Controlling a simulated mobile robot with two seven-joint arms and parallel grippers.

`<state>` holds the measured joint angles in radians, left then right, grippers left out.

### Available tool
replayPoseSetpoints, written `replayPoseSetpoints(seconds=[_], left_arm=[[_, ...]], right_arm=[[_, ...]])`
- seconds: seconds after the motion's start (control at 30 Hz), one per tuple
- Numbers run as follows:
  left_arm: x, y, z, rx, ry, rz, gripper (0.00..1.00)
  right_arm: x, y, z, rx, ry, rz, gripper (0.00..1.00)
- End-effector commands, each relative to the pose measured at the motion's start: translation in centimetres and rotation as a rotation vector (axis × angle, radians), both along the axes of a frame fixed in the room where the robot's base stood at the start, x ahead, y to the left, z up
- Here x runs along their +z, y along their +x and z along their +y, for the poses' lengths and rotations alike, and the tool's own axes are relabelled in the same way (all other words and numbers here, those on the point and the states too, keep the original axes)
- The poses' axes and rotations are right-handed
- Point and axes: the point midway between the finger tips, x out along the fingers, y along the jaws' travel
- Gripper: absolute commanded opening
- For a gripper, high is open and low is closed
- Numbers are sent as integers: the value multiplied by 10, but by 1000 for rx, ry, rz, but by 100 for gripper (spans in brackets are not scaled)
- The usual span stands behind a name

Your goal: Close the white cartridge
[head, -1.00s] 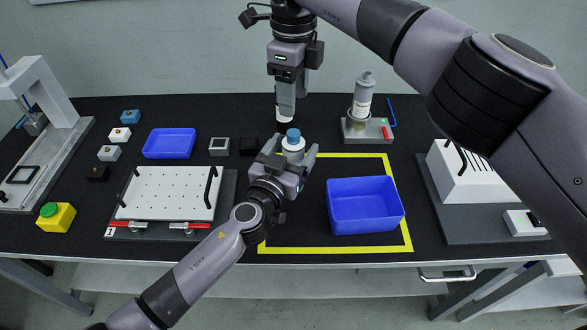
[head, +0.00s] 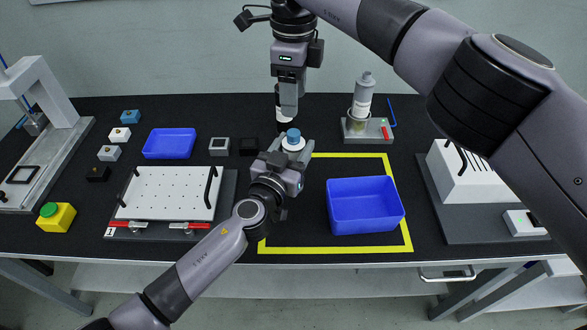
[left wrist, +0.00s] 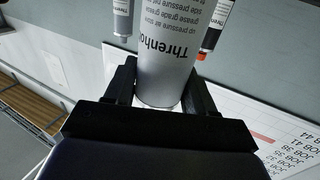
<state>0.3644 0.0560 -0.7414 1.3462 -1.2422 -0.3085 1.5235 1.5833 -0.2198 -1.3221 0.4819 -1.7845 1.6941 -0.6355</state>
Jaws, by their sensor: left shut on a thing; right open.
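The white cartridge (head: 292,145) stands upright near the middle of the table, with a blue piece (head: 293,134) at its top. I cannot tell how firmly that piece sits. My left gripper (head: 281,160) is shut on the cartridge's body from the front. In the left wrist view the cartridge (left wrist: 168,55), pale with black lettering, is between the two dark fingers. My right gripper (head: 289,105) points down just behind and above the cartridge, apart from it. It is open, but its fingertips are small and partly overlapped in view.
A blue bin (head: 365,222) stands inside the yellow taped square. A grey-white cartridge (head: 364,92) stands in a holder at the back right. A perforated white plate (head: 168,195) and a blue tray (head: 170,144) lie left. The taped area left of the bin is largely clear.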

Motion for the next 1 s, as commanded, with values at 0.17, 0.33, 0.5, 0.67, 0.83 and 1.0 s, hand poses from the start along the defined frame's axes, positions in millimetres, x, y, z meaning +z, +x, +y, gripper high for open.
replayPoseSetpoints(seconds=[0.17, 0.33, 0.5, 0.67, 0.83, 1.0], left_arm=[[0, 0, 0, 0, 1, 1, 0], [-1, 0, 0, 0, 1, 1, 0], [-1, 0, 0, 0, 1, 1, 0], [-1, 0, 0, 0, 1, 1, 0], [-1, 0, 0, 0, 1, 1, 0], [-1, 0, 0, 1, 2, 1, 0]], right_arm=[[0, 0, 0, 250, 0, 1, 54], [0, 0, 0, 467, 0, 1, 54], [0, 0, 0, 600, 0, 1, 54], [0, 0, 0, 641, 0, 1, 54], [0, 0, 0, 641, 0, 1, 54], [-3, 0, 0, 640, 1, 2, 54]])
